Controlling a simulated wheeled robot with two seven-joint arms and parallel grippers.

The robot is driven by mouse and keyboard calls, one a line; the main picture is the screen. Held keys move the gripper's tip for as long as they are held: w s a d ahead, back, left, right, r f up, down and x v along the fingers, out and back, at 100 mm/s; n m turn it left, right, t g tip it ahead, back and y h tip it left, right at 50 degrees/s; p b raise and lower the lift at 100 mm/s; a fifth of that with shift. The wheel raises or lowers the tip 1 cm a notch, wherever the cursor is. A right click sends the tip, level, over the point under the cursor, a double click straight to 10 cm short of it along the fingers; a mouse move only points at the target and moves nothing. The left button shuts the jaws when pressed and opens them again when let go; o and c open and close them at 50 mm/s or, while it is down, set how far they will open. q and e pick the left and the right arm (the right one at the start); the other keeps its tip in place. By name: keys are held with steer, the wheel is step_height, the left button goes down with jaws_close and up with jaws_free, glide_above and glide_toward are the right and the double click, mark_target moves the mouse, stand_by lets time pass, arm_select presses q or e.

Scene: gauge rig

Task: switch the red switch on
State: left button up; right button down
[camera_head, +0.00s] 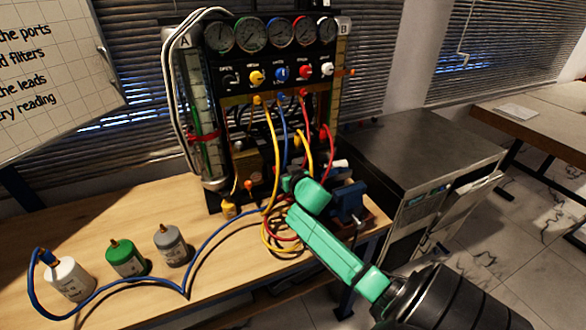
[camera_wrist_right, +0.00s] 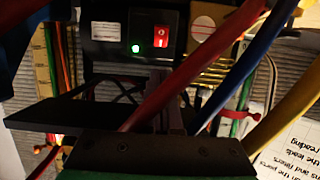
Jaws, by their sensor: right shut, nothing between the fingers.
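The red switch (camera_wrist_right: 161,36) is a small rocker with a white mark, set in a dark panel, in the right wrist view. A green lamp (camera_wrist_right: 135,48) glows beside it. Which way the rocker is tipped I cannot tell. My right gripper (camera_wrist_right: 158,88) is shut and empty, pointing toward the panel, apart from the switch in the picture. In the head view my right gripper (camera_head: 288,184) is low in front of the gauge rig (camera_head: 241,95), its fingers mostly hidden by the teal arm. I cannot make out the switch there. My left gripper is not in view.
Red (camera_wrist_right: 205,65), blue (camera_wrist_right: 232,66) and yellow (camera_wrist_right: 272,50) hoses cross close to my right gripper. A blue vise (camera_head: 349,202) stands right of my wrist. White, green and grey bottles stand left on the wooden bench (camera_head: 115,205).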

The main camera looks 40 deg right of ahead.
steer(key=shift+s+a+r, duration=1.05)
steer(key=shift+s+r, duration=1.4)
steer(key=shift+s, duration=0.75)
steer(key=s+a+f+n+g+y, duration=0.55)
steer(key=s+a+f+g, duration=0.45)
steer(key=s+a+f, duration=0.85)
steer(key=s+f+g, duration=0.1)
steer(key=s+f, duration=0.1)
steer(key=f, duration=0.9)
steer(key=s+f+g, duration=0.1)
steer(key=s+f, duration=0.1)
steer(key=f, duration=0.9)
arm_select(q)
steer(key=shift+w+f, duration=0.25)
arm_select(e)
steer(key=s+d+f+g, duration=0.1)
steer(key=s+d+f, duration=0.1)
steer(key=s+f, duration=1.2)
steer(key=s, duration=0.2)
steer(key=shift+s+n+h, duration=0.35)
steer(key=shift+s, duration=0.05)
